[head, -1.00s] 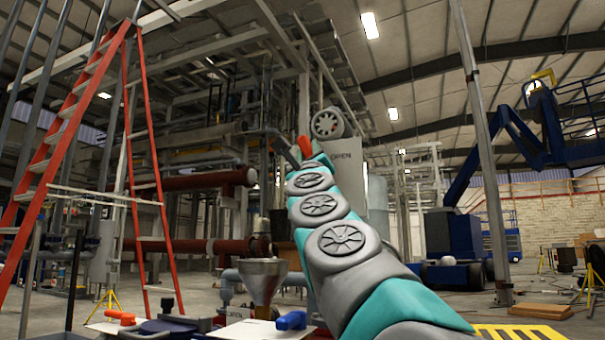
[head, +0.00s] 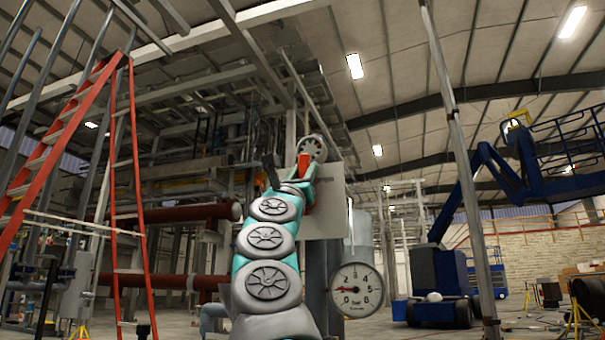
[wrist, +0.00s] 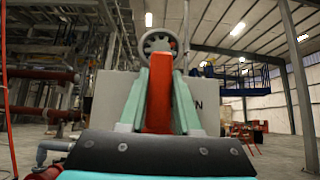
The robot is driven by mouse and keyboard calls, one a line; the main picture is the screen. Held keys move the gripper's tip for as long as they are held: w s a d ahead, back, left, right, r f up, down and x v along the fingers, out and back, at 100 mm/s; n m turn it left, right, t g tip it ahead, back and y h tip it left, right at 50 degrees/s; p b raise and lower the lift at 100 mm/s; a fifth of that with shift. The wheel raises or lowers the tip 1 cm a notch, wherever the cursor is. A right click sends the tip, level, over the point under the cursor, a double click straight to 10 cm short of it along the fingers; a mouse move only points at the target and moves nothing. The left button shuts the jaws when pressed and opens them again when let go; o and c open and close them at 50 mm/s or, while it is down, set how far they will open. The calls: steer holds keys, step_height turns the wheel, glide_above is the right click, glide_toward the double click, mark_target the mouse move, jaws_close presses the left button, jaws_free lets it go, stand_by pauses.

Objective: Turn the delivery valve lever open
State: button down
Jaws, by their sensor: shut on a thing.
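The red delivery valve lever (head: 304,165) stands about upright at the end of my arm, in front of a pale panel (head: 328,215) with partly hidden "OPEN" lettering. In the wrist view the lever (wrist: 159,95) is between the two teal fingers of my gripper (wrist: 160,85), which are shut on it. In the head view my gripper (head: 300,185) is small and partly hidden by my own arm. A grey round spoked part (head: 313,148) sits just above and behind the lever. The valve body is hidden.
A dial gauge (head: 356,290) stands low, right of my arm. An orange ladder (head: 133,200) and dark red pipes (head: 180,215) are at the left. A grey post (head: 462,180) and a blue boom lift (head: 440,270) are at the right.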

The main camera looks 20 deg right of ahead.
mark_target(303, 176)
steer(key=shift+s+r, duration=0.1)
steer(key=shift+r, duration=0.05)
stand_by(0.3)
steer(key=c, duration=0.6)
jaws_free()
steer(key=shift+f, duration=0.2)
steer(key=b+v, duration=0.5)
steer(key=shift+f, duration=0.3)
steer(key=shift+b+v, duration=0.6)
steer(key=shift+v, duration=0.5)
steer(key=shift+s+a+r, duration=0.1)
steer(key=shift+a+r, duration=0.05)
steer(key=shift+r, duration=0.05)
